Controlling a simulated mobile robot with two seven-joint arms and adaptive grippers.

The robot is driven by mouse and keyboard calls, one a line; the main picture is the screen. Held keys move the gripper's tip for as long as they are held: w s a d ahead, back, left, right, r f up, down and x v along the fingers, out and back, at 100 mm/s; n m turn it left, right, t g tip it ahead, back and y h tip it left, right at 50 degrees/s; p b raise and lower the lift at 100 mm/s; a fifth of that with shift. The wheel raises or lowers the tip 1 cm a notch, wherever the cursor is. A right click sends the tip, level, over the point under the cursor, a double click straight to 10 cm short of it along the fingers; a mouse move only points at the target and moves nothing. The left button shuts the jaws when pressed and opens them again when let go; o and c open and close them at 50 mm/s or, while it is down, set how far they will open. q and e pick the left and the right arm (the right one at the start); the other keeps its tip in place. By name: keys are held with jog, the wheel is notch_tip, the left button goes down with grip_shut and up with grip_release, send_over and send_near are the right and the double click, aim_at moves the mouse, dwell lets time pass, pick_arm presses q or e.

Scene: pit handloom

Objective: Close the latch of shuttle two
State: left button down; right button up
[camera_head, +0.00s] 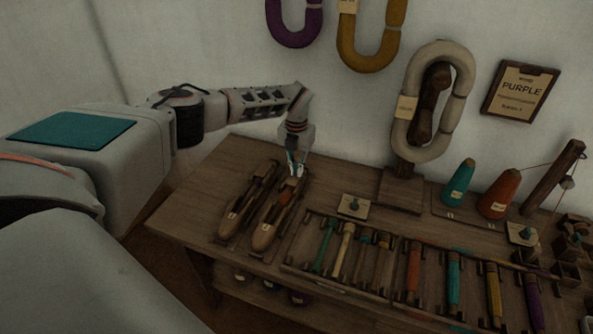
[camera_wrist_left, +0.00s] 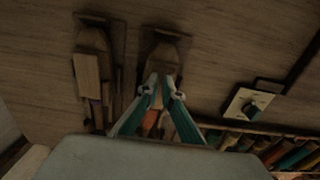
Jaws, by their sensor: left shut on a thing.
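Two wooden boat-shaped shuttles lie side by side at the left of the table. The left shuttle (camera_head: 238,211) also shows in the left wrist view (camera_wrist_left: 92,45). The right shuttle (camera_head: 264,233) shows an orange-red bobbin (camera_wrist_left: 151,122) in its hollow. I cannot read which shuttle is two. My left gripper (camera_head: 295,168) is over the far end of the right shuttle, pointing down. In the left wrist view its teal fingers (camera_wrist_left: 160,92) are closed on a small part of that shuttle, apparently its latch. The fingers mostly hide this part. My right gripper is not in view.
A rack (camera_head: 350,284) of several coloured bobbins lies right of the shuttles. A small plate with a knob (camera_head: 353,206) stands behind it. A skein stand (camera_head: 402,186), a teal cone (camera_head: 458,184) and an orange cone (camera_head: 499,194) stand farther right. Bare table lies left of the shuttles.

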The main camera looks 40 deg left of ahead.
pick_arm(q)
jog(key=c, duration=2.5)
grip_release()
jog(key=shift+f, duration=0.1)
jog(key=shift+r, duration=0.2)
notch_tip(320, 180, up, 12)
jog(key=shift+f, duration=0.15)
